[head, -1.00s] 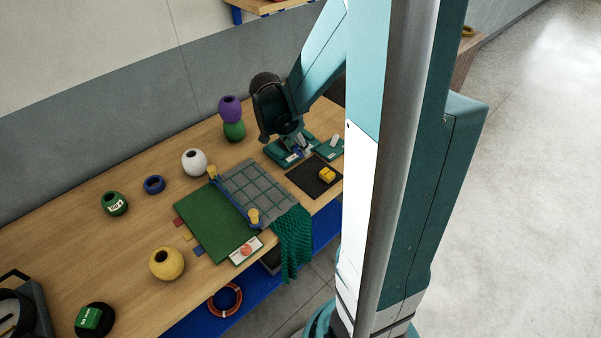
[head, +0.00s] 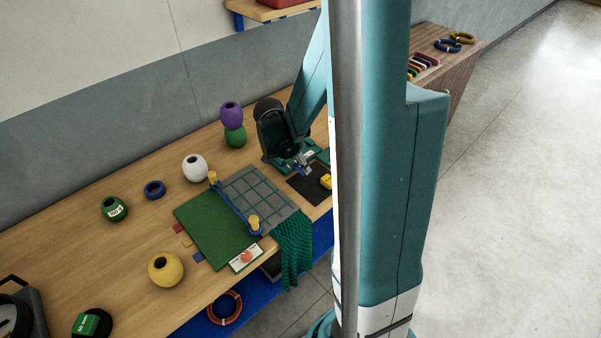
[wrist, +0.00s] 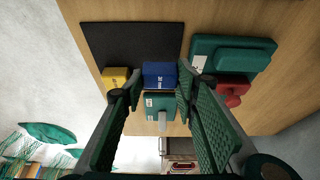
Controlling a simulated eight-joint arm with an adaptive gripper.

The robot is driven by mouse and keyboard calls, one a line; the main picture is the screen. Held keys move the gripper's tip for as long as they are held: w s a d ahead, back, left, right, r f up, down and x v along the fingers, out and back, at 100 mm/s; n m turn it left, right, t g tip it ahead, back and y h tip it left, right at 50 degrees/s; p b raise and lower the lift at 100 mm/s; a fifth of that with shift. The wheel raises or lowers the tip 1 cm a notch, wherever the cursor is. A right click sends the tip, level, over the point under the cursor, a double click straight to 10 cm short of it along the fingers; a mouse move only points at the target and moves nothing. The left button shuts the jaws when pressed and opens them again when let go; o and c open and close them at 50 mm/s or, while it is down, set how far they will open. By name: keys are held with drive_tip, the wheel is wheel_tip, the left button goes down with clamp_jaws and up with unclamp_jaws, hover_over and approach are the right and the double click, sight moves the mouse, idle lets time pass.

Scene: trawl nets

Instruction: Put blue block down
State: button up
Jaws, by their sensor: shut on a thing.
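The blue block (wrist: 160,75), with a white label, sits between the fingertips of my gripper (wrist: 158,92) in the wrist view. My gripper is shut on it. A teal piece with a label and a grey peg (wrist: 160,105) shows just below it in that picture. The black mat (wrist: 130,42) lies beyond the block, and a yellow block (wrist: 117,78) is close at its left. In the head view my gripper (head: 304,171) is over the mat's left part (head: 303,188), and the yellow block (head: 326,182) is at its right. Whether the blue block touches the mat cannot be told.
A teal block (wrist: 230,55) and a red piece (wrist: 232,91) stand right of my fingers. In the head view a grey gridded panel (head: 262,195) and a green mat (head: 215,225) lie to the left.

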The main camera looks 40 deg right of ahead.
sight(299, 169)
drive_tip(key=shift+f, duration=0.1)
drive_tip(key=shift+f+b, duration=0.3)
drive_tip(key=shift+f, duration=1.7)
drive_tip(key=shift+f, duration=0.15)
drive_tip(key=o, duration=0.6)
drive_tip(key=shift+p+v, duration=0.8)
drive_tip(key=shift+v, duration=5.35)
drive_tip(key=shift+d, duration=0.1)
